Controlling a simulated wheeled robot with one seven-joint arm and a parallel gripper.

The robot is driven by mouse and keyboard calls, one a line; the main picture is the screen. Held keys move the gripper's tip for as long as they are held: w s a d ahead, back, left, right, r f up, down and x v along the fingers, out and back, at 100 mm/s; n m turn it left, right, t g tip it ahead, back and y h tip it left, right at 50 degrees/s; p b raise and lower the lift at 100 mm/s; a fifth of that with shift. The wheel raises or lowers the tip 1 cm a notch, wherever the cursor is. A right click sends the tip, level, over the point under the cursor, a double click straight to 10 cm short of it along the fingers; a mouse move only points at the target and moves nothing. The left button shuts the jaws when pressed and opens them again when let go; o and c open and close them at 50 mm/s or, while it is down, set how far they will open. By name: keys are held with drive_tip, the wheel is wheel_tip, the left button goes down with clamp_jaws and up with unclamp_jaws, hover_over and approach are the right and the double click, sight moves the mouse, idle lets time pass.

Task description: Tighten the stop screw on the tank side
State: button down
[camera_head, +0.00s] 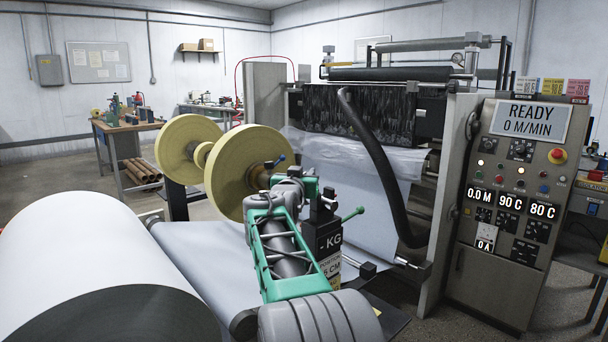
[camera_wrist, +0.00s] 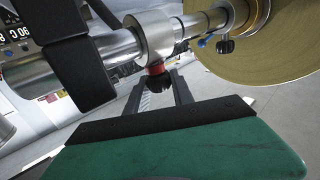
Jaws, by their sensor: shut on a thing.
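In the wrist view a round metal shaft (camera_wrist: 32,77) carries a bright metal collar (camera_wrist: 150,35). A stop screw with a black knob (camera_wrist: 159,83) and a red ring (camera_wrist: 157,69) sticks out of this collar, towards my gripper. My gripper (camera_wrist: 159,90) is shut on the black knob, one finger on each side. In the head view my green and grey arm reaches towards the yellow-flanged spool, and my fingertips and the screw are hidden there. Which side is the tank side cannot be told from the wrist view alone.
A large yellow flange (camera_wrist: 262,45) and a second black knob (camera_wrist: 225,46) are farther along the shaft. A black block (camera_wrist: 82,70) is close at left. In the head view, a white paper roll (camera_head: 100,240) is at left and a control panel (camera_head: 510,200) at right.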

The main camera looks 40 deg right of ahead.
drive_tip(key=m+g+h+p, duration=0.1)
drive_tip(key=m+g+p, duration=0.1)
drive_tip(key=g, duration=0.1)
drive_tip(key=m+g+h+p, duration=0.1)
drive_tip(key=p, duration=0.1)
drive_tip(key=shift+w+a+r+g+h, duration=0.1)
drive_tip(key=shift+w+r+g+h, duration=0.05)
drive_tip(key=shift+r+g+h, duration=0.15)
drive_tip(key=m+g+p, duration=0.2)
drive_tip(key=p, duration=0.1)
drive_tip(key=shift+g+h+p, duration=0.3)
drive_tip(key=shift+g, duration=0.1)
drive_tip(key=shift+f+m+g+p, duration=0.2)
drive_tip(key=shift+m+g+p, duration=0.35)
drive_tip(key=shift+p, duration=0.2)
drive_tip(key=shift+f+g, duration=0.1)
drive_tip(key=shift+g, duration=0.15)
drive_tip(key=c, duration=1.1)
unclamp_jaws()
drive_tip(key=s+a, duration=0.1)
drive_tip(key=a, duration=0.6)
drive_tip(key=shift+a, duration=0.3)
